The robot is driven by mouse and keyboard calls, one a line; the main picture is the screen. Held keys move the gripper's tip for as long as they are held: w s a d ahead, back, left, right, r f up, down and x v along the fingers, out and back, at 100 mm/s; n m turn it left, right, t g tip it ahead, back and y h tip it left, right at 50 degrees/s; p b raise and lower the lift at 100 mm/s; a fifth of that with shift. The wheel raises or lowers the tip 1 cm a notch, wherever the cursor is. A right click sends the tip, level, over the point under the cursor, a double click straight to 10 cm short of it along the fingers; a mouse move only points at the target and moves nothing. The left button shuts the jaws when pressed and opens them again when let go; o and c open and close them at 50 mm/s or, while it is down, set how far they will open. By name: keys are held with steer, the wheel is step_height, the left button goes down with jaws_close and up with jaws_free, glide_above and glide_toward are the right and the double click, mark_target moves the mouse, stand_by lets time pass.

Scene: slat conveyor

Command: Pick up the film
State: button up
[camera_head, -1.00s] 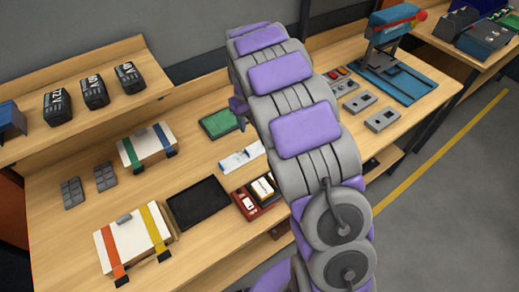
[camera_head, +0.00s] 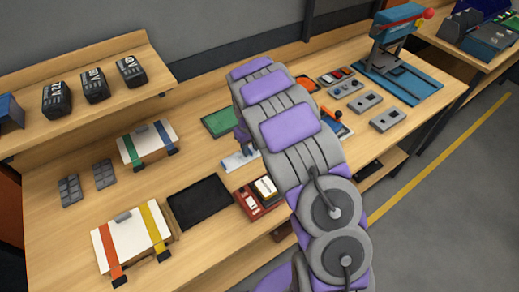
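A flat pale white-and-blue strip (camera_head: 238,161), which looks like the film, lies on the wooden workbench (camera_head: 80,220) between the green board and the red tray. My gray-and-purple arm reaches over the bench from the lower right. Part of my purple gripper (camera_head: 243,140) shows at the arm's left side, just above the strip's right end. The arm hides most of the gripper and the right end of the strip. I cannot tell whether the fingers are open or whether they touch the strip.
A red tray (camera_head: 246,203) and a black mat (camera_head: 183,214) lie in front of the strip, a green board (camera_head: 217,122) behind. Strapped white boxes (camera_head: 120,238) stand left. A shelf (camera_head: 80,68) holds black blocks. A blue press (camera_head: 402,78) stands at the right.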

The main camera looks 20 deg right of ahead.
steer(key=shift+a+f, duration=0.2)
steer(key=shift+f, duration=0.3)
steer(key=shift+d, duration=0.3)
steer(key=c, duration=0.4)
jaws_close()
steer(key=shift+a, duration=0.1)
